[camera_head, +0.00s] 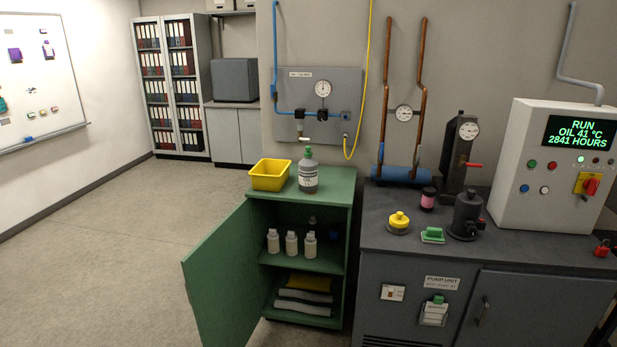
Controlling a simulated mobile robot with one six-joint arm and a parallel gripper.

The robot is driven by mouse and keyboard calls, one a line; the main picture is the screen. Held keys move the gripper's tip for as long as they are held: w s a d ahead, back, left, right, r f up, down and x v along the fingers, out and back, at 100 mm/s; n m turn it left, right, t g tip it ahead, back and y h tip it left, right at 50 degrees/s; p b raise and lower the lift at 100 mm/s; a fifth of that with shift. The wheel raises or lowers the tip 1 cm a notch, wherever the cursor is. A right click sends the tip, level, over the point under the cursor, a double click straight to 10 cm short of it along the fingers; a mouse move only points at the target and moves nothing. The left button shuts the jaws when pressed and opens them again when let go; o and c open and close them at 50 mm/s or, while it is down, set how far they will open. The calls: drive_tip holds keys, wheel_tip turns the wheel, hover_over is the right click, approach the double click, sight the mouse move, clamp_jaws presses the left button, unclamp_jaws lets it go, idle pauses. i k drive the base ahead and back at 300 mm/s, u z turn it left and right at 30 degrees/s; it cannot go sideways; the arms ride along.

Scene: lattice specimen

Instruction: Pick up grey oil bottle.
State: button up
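The grey oil bottle (308,176) stands upright on top of the green cabinet (335,190). It has a green cap and a white label whose small print I can hardly read. It stands just right of a yellow bin, with a small gap between them. My gripper does not show in the head view, so I cannot see its state or where it is relative to the bottle.
The yellow bin (270,175) is left of the bottle. The cabinet's door (225,280) hangs open toward the front left; white bottles (291,243) stand inside. The pump unit (440,300) is close on the right, with loose items on top. The floor (120,235) at left is clear.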

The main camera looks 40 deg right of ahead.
sight(307, 167)
drive_tip(key=z, duration=0.05)
drive_tip(key=i, duration=0.9)
drive_tip(key=u, duration=0.05)
